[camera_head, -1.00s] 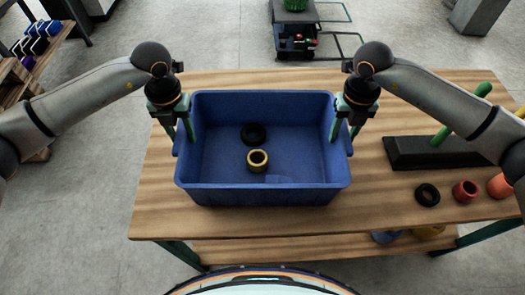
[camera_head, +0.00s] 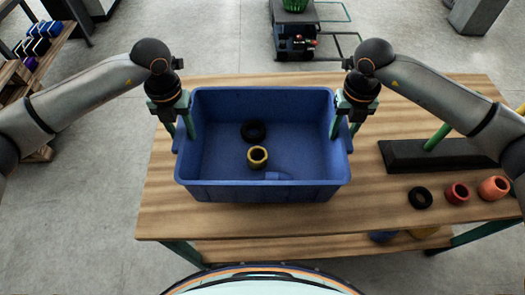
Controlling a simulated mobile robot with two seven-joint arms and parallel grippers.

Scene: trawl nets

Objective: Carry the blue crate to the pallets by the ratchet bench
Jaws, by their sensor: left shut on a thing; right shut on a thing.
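The blue crate (camera_head: 262,193) is level over the wooden table, with its open top facing up. A black ring (camera_head: 254,131) and a yellow ring (camera_head: 257,157) lie inside it, and a small blue piece (camera_head: 278,176) seems to lie on its floor. My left gripper (camera_head: 187,130) is shut on the crate's left side. My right gripper (camera_head: 337,130) is shut on its right side. The fingertips are partly hidden by the crate walls. I cannot tell whether the crate's bottom touches the table. No pallets or ratchet bench can be clearly made out.
The wooden table (camera_head: 400,110) has a black stand with a green rod (camera_head: 425,156) at right. A black ring (camera_head: 420,197), a red ring (camera_head: 457,193) and an orange ring (camera_head: 494,187) lie near it. A wheeled cart (camera_head: 296,42) stands beyond; a shelf (camera_head: 45,62) is at far left.

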